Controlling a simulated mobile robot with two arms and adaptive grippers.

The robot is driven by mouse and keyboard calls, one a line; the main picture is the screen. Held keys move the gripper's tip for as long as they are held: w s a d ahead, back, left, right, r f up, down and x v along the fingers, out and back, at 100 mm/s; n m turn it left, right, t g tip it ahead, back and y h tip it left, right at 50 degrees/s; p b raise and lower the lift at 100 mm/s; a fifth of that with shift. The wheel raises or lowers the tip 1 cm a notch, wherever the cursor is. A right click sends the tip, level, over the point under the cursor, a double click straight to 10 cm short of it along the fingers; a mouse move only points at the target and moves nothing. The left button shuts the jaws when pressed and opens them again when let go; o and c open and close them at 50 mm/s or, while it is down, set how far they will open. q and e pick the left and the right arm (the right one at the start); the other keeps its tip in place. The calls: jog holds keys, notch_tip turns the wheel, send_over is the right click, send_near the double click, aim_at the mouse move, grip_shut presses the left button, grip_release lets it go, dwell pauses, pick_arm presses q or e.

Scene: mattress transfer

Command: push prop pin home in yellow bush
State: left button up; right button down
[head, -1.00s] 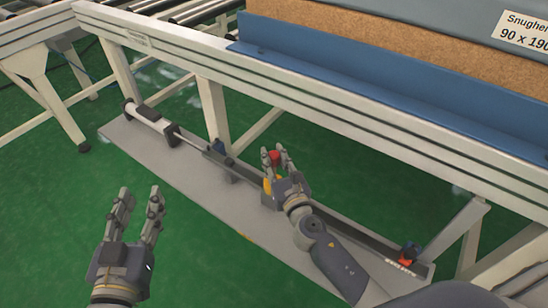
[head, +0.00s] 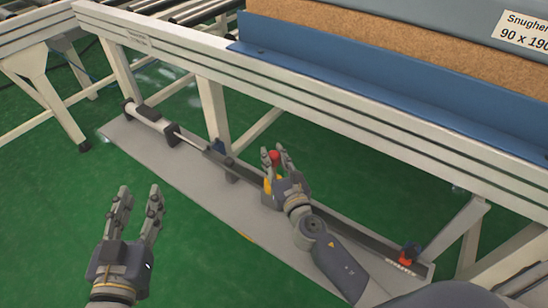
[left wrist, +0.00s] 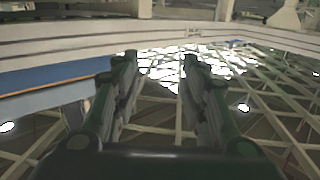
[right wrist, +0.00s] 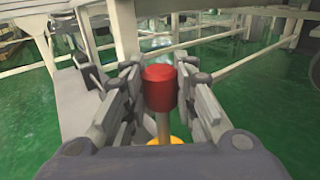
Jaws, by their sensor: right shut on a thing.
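The prop pin has a red cylindrical head (right wrist: 159,88) on a grey metal shank (right wrist: 163,128). Its red head also shows in the head view (head: 274,157). The yellow bush (right wrist: 166,141) is below it, partly hidden by my right gripper; it shows as a yellow patch in the head view (head: 267,186). My right gripper (head: 279,152) is shut on the pin's red head, a finger on each side, with bare shank showing between head and bush. My left gripper (head: 139,193) is open and empty, fingers up, left of the grey base plate.
The grey base plate (head: 190,175) lies on the green floor, carrying a cylinder and rod (head: 150,112) and a long dark rail. A white frame beam (head: 330,122) with a blue ledge runs above.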

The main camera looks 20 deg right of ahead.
aim_at(274, 168)
pick_arm(q)
jog(key=shift+d+r, duration=0.1)
jog(key=shift+r, duration=0.1)
pick_arm(e)
jog(key=shift+f+b, duration=0.85)
pick_arm(q)
notch_tip(274, 168, up, 8)
jog(key=s+t+h, duration=0.1)
jog(key=t, duration=0.3)
jog(key=shift+d+f+h, duration=0.2)
jog(key=shift+d+h, duration=0.15)
jog(key=shift+h, duration=0.05)
dwell(0.9)
jog(key=shift+s+r+t, duration=0.25)
jog(key=shift+r+t, duration=0.15)
jog(key=shift+r, duration=0.1)
jog(key=shift+s+r+t, duration=0.2)
jog(key=shift+r+t, duration=0.2)
jog(key=shift+r, duration=0.05)
pick_arm(e)
jog(key=shift+f, duration=0.3)
pick_arm(q)
jog(key=shift+s+a+r+t+h+b, duration=0.1)
jog(key=shift+s+r+t+h+b, duration=0.3)
jog(key=shift+s+r+t, duration=0.5)
jog(key=shift+s+r+t+h+b, duration=0.4)
jog(key=shift+s+r+t, duration=0.15)
jog(key=shift+r, duration=0.55)
pick_arm(e)
jog(key=shift+f, duration=0.6)
